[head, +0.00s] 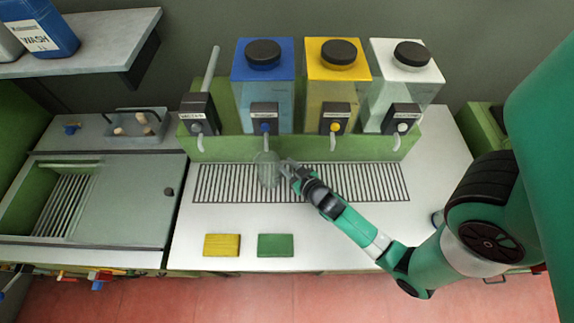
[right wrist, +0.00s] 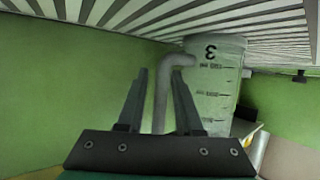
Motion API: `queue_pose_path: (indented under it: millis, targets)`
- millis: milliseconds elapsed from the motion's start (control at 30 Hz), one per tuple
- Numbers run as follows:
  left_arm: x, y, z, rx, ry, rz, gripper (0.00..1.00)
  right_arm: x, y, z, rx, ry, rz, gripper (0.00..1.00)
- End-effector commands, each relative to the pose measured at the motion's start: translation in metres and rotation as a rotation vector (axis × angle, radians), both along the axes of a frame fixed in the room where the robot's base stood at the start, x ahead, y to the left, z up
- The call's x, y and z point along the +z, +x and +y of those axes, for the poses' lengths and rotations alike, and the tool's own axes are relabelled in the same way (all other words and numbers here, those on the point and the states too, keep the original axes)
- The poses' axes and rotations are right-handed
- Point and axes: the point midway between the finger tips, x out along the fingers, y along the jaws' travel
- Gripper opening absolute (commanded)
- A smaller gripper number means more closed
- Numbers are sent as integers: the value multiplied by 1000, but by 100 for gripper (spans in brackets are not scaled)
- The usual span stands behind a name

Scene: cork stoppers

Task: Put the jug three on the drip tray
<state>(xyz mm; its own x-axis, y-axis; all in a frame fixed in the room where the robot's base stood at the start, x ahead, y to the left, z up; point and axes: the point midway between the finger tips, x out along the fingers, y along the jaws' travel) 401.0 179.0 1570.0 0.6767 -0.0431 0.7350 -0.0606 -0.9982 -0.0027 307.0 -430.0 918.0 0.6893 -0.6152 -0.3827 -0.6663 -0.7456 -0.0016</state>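The clear jug marked 3 (head: 266,168) stands upright on the slotted drip tray (head: 350,182), below the spout of the blue-lidded dispenser. Its number and scale marks show in the right wrist view (right wrist: 213,85), where the picture is upside down and its base meets the slats (right wrist: 130,12). My right gripper (head: 287,168) is just right of the jug in the head view. My left gripper is not in view.
Blue (head: 262,85), yellow (head: 338,85) and white-lidded (head: 403,85) dispensers stand behind the tray, their spouts hanging over its back edge. A yellow pad (head: 222,245) and a green pad (head: 275,245) lie in front. A sink (head: 65,205) is at left.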

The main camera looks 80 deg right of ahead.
Motion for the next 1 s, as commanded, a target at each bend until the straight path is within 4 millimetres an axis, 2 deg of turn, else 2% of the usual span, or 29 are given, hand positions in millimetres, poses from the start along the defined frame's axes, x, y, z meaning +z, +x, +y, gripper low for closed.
queue_pose_path:
  millis: [267, 367, 467, 800, 1000]
  targets:
    - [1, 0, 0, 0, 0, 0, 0, 1, 0, 0, 0, 0, 0, 45]
    - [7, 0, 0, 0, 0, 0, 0, 7, 0, 0, 0, 0, 0, 45]
    - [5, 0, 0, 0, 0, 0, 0, 9, -10, 9, 3, 1, 2, 45]
    - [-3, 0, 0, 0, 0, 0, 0, 38, -66, 60, 6, -1, 2, 45]
    - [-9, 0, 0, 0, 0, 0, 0, 48, -81, 73, 3, 0, 0, 45]
